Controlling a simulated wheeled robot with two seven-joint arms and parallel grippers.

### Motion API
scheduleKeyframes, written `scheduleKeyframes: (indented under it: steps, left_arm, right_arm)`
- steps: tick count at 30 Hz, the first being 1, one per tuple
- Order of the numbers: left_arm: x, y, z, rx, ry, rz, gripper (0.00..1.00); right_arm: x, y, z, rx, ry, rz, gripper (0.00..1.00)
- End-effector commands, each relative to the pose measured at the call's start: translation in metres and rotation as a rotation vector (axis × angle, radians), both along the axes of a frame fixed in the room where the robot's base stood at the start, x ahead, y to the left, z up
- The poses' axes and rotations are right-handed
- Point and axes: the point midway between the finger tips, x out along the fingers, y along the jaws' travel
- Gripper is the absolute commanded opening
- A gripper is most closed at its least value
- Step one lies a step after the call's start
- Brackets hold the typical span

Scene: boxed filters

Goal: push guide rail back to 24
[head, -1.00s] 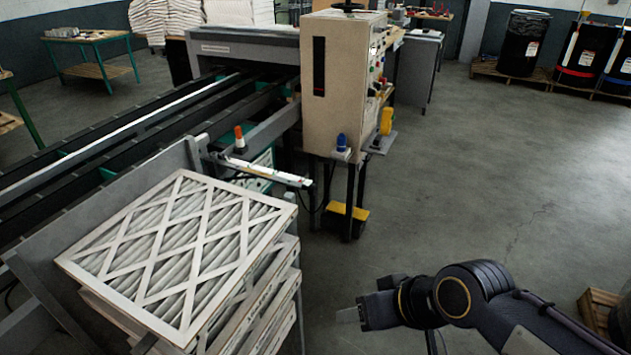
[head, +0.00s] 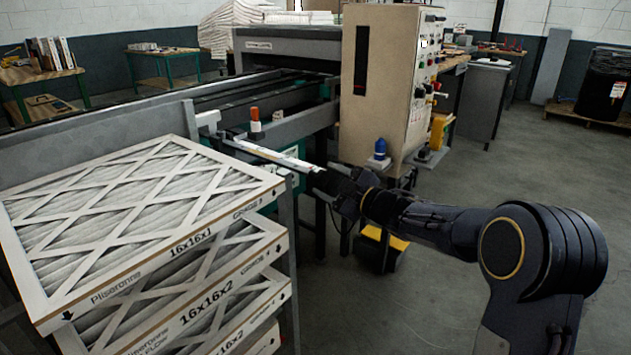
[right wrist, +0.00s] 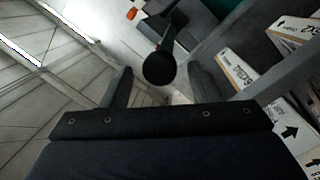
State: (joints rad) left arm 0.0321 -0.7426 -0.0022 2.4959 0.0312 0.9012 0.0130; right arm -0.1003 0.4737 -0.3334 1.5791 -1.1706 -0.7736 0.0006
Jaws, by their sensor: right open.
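A grey guide rail (head: 300,122) runs along the near side of the conveyor. A bar with a white scale strip (head: 268,152) sticks out from it toward the front right, with an orange-and-white piece (head: 256,128) near its inner end. The scale's numbers are too small to read. My right gripper (head: 328,190) is at the bar's outer end. In the right wrist view my gripper (right wrist: 163,88) is open, and a round black knob (right wrist: 159,69) lies between or just beyond its fingertips; I cannot tell if they touch it. My left gripper is out of view.
A stack of boxed filters (head: 150,215) stands at the left, close to the bar. A beige control cabinet (head: 382,85) with a blue button (head: 380,150) rises behind my right gripper. A black-and-yellow pedal (head: 383,245) is on the floor below. Floor at the right is open.

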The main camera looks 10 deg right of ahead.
Motion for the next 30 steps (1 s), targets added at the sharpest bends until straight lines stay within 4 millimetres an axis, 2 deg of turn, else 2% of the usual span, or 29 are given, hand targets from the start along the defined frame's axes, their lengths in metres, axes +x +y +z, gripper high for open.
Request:
scheduleKeyframes:
  steps: [3, 9, 20, 30]
  left_arm:
    - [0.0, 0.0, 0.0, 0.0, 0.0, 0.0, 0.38]
    - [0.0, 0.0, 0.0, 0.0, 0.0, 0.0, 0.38]
    - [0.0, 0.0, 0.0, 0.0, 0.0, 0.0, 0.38]
    - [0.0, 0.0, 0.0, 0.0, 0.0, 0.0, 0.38]
  right_arm:
    - [0.018, 0.011, 0.0, -0.001, 0.0, 0.002, 0.55]
    - [0.039, 0.022, 0.0, 0.001, 0.0, 0.0, 0.55]
    - [0.044, 0.025, 0.0, 0.002, 0.001, -0.001, 0.55]
    - [0.043, 0.024, 0.001, 0.002, 0.0, -0.002, 0.1]
